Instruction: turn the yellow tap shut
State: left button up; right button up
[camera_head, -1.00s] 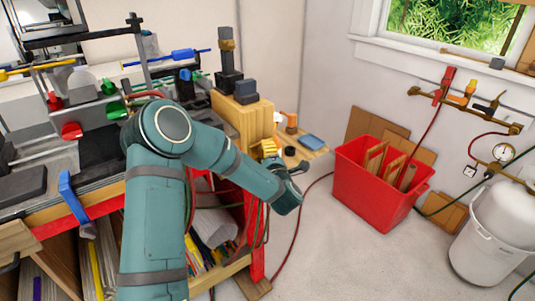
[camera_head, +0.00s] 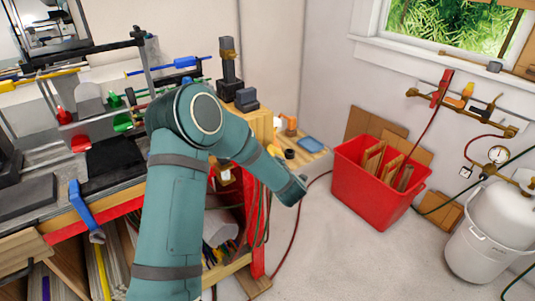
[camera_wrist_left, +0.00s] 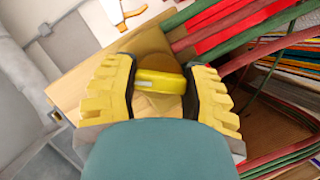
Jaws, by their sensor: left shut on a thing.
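In the left wrist view a yellow tap handle (camera_wrist_left: 160,82) sits between the two yellow-padded fingers of my left gripper (camera_wrist_left: 160,74). The gripper is shut on it, one finger at each side. A brown round part shows behind the handle, against a pale wooden bench end. In the head view my left arm crosses the middle, and only a small yellow bit of the gripper (camera_head: 275,150) shows by the bench end; the tap there is hidden. My right gripper is not in view.
A red bin (camera_head: 372,190) holding wood pieces and a white tank (camera_head: 492,235) stand on the floor. Hoses (camera_wrist_left: 280,45) hang close beside the gripper. Open floor (camera_head: 325,255) lies before the bin.

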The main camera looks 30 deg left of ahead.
pick_arm(q)
jog(key=m+g+p, duration=0.1)
jog(key=m+p, duration=0.1)
jog(key=p, duration=0.1)
jog(key=m+g+p, duration=0.1)
jog(key=m+p, duration=0.1)
jog(key=p, duration=0.1)
jog(key=m+g+p, duration=0.2)
jog(key=p, duration=0.2)
jog(key=shift+r+y, duration=0.25)
jog(key=shift+y, duration=0.05)
jog(key=shift+f+m+g+p, duration=0.2)
jog(key=shift+m+g+p, duration=0.45)
jog(key=shift+p, duration=0.35)
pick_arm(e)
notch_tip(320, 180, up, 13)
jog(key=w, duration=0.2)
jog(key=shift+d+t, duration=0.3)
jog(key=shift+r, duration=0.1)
pick_arm(q)
jog(key=o, duration=1.2)
jog(key=v, duration=1.2)
jog(key=shift+f, duration=0.2)
jog(key=shift+f, duration=0.1)
